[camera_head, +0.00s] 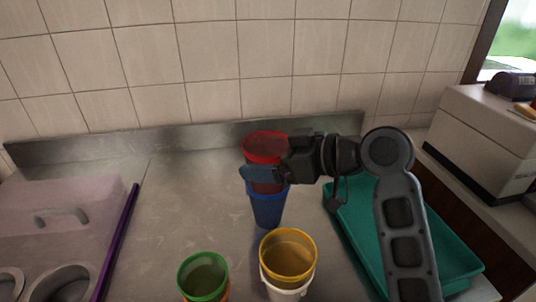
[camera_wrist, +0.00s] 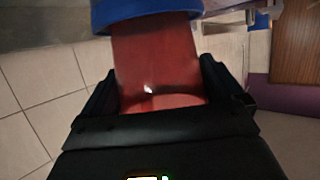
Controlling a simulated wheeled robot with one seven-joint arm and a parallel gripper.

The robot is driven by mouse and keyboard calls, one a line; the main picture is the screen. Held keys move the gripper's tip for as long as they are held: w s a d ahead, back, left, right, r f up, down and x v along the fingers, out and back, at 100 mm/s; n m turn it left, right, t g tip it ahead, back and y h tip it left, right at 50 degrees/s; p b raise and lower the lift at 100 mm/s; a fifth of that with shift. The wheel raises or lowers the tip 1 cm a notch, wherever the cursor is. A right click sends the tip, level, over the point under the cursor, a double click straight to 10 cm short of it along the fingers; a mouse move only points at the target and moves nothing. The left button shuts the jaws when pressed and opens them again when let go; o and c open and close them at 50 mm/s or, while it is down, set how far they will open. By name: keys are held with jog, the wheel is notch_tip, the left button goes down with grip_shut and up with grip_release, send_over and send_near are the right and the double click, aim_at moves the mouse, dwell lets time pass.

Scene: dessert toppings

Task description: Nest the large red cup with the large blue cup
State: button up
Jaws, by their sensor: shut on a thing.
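The large red cup (camera_head: 265,147) is upright, held by my gripper (camera_head: 258,173) above the large blue cup (camera_head: 267,210). My gripper comes in from the right and is shut around the red cup's side. In the wrist view the red cup (camera_wrist: 155,60) is between the two fingers, and its narrow end goes into the rim of the blue cup (camera_wrist: 140,12). Most of the red cup's height is still outside the blue cup. The blue cup stands upright on the metal counter. Its inside is hidden.
A green cup (camera_head: 203,272) and a yellow cup (camera_head: 288,252) stand nearer the front, each in another cup. A teal tray (camera_head: 440,243) lies at right under my arm. A lidded container unit (camera_head: 60,215) is at left. The counter (camera_head: 180,195) left of the blue cup is clear.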

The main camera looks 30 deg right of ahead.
jog(key=shift+f+b, duration=1.55)
jog(key=shift+f, duration=1)
jog(key=o, duration=0.7)
jog(key=shift+f, duration=0.1)
jog(key=shift+c, duration=0.2)
jog(key=shift+r, duration=0.35)
jog(key=shift+r, duration=0.1)
jog(key=shift+r+p, duration=3.7)
jog(key=shift+r, duration=0.75)
